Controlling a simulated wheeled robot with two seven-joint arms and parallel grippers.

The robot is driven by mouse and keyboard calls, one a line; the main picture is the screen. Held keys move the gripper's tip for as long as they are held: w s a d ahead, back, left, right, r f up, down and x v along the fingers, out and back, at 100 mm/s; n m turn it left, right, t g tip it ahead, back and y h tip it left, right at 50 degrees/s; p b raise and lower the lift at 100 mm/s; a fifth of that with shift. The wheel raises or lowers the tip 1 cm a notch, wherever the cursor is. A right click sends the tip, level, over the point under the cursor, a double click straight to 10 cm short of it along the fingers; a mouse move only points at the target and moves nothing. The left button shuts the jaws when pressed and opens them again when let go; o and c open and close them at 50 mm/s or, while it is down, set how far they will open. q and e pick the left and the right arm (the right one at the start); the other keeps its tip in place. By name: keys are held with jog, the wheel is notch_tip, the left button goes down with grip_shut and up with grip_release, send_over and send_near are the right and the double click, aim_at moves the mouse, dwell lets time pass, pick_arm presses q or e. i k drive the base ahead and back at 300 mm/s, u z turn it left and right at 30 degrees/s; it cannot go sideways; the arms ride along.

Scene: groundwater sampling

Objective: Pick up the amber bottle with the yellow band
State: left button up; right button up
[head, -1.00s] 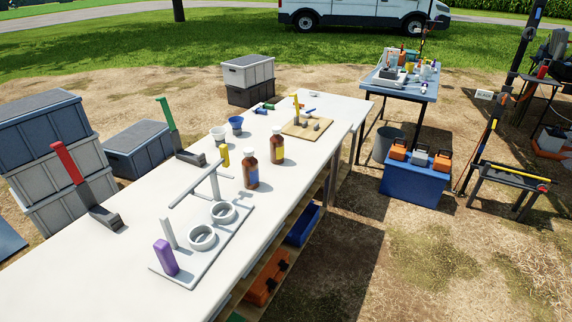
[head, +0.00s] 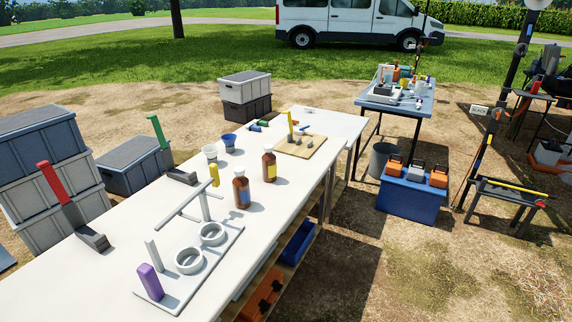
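The amber bottle with the yellow band (head: 270,169) stands upright on the white table (head: 85,280), right of its middle and near the right edge. A second amber bottle with a blue band (head: 241,192) stands upright nearer to me and a little left. Neither of my grippers shows in the head view.
A grey rack with two rings (head: 213,234) stands on the near part of the table, with a purple block (head: 150,282) at its end. A wooden board (head: 301,146) lies beyond the bottles. Bare table surrounds the yellow-banded bottle.

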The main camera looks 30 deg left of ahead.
aim_at(269, 160)
jog(key=i, duration=2.4)
jog(key=u, duration=2.8)
